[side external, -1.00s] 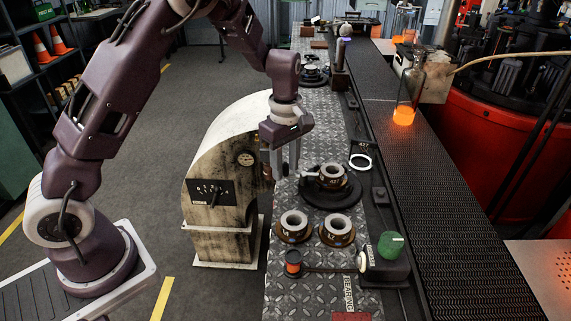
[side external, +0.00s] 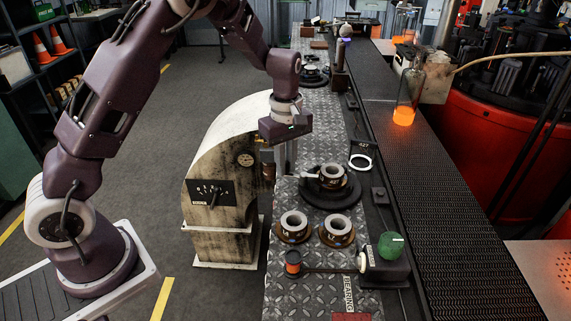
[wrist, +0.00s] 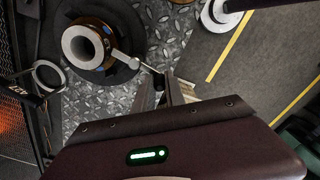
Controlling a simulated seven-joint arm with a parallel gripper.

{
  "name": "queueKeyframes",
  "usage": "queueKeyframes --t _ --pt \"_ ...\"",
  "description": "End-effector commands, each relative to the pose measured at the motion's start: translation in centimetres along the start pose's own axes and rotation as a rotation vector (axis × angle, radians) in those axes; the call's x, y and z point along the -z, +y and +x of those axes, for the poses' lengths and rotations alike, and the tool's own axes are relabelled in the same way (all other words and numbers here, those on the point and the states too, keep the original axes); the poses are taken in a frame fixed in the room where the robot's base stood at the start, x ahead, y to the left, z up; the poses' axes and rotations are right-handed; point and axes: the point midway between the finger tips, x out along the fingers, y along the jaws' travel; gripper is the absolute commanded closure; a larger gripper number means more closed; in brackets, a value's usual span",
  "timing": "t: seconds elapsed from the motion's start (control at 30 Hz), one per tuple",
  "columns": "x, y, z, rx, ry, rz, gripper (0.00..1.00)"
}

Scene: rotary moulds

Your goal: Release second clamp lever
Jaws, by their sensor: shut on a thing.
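A mould with a pale ring top (side external: 331,171) sits on a dark round turntable (side external: 318,199) on the steel bench. In the wrist view the mould ring (wrist: 70,46) is at upper left. A thin silver clamp lever (wrist: 121,58) reaches from its side toward my fingers, with a round knob along it. My gripper (side external: 283,168) is left of the mould, low over the bench edge. In the wrist view my gripper (wrist: 159,88) is closed around the lever's outer end, though the contact is mostly hidden.
Two more ringed moulds (side external: 293,223) (side external: 337,229) stand at the front of the bench. A green knob (side external: 391,245) is to their right. A white ring (side external: 360,162) lies beside the turntable. The dark conveyor (side external: 428,200) runs along the right; a worn curved cabinet (side external: 228,165) stands left.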

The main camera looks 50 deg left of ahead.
Motion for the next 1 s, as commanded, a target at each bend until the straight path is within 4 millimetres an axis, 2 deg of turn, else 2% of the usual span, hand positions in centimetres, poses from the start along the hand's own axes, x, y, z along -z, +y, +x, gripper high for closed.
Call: queueKeyframes --t 0.47,1.0 --pt "1.1 1.7 -0.1 -0.003 0.001 0.444 1.0" --pt "1.3 4.0 -0.1 -0.004 0.002 0.956 1.0"
